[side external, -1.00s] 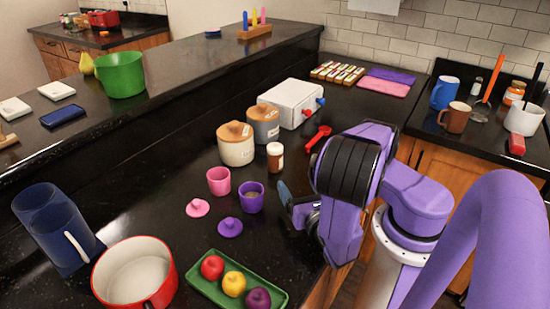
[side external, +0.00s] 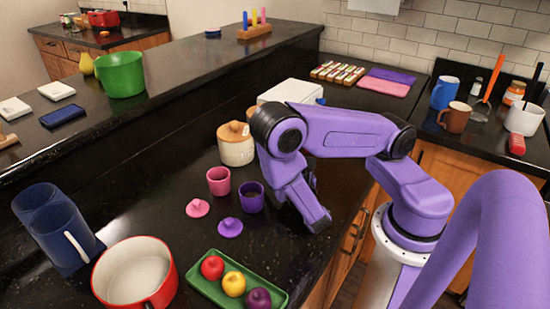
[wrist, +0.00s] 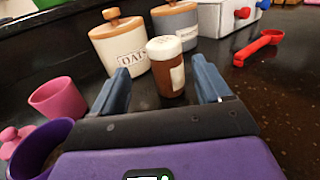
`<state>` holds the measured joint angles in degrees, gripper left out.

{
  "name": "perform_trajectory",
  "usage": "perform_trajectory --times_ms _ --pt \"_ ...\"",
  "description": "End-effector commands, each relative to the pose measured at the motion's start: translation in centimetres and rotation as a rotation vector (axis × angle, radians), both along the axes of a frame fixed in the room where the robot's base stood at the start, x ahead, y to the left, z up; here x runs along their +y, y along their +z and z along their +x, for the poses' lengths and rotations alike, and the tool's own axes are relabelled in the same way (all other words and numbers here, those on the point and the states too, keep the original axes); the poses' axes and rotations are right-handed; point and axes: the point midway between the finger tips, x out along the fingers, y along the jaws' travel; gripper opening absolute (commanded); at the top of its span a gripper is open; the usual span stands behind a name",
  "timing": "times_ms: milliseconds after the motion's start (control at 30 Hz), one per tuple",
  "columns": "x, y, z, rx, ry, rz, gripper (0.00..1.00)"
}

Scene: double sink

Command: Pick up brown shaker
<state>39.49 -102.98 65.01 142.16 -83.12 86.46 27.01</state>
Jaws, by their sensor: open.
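The brown shaker (wrist: 166,72), with a white cap and a pale label, stands upright on the black counter in the wrist view. It is a little beyond my gripper (wrist: 167,92), between the lines of its two blue fingers. The fingers are spread apart and nothing is held between them. In the side external view my arm hides the shaker and the fingertips.
The white oats canister (wrist: 120,46) stands close behind the shaker to the left, and a grey canister (wrist: 176,22) is behind it. A red scoop (wrist: 258,46) lies to the right. A pink cup (wrist: 57,98) and purple cup (wrist: 40,148) are at left.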

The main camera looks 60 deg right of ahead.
Motion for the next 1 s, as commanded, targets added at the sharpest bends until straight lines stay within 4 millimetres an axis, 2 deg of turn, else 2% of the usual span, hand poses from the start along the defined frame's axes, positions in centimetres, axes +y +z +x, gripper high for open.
perform_trajectory --times_ms 133,400,700,1000 --pt "-1.0 0.0 1.4 0.000 -0.005 0.000 0.77" --pt "-1.8 0.0 2.4 0.000 -0.003 0.000 0.77" --pt "-4.3 0.1 4.8 -0.002 -0.007 0.001 0.77" --pt "-4.9 0.1 5.9 0.000 0.000 -0.001 0.77"
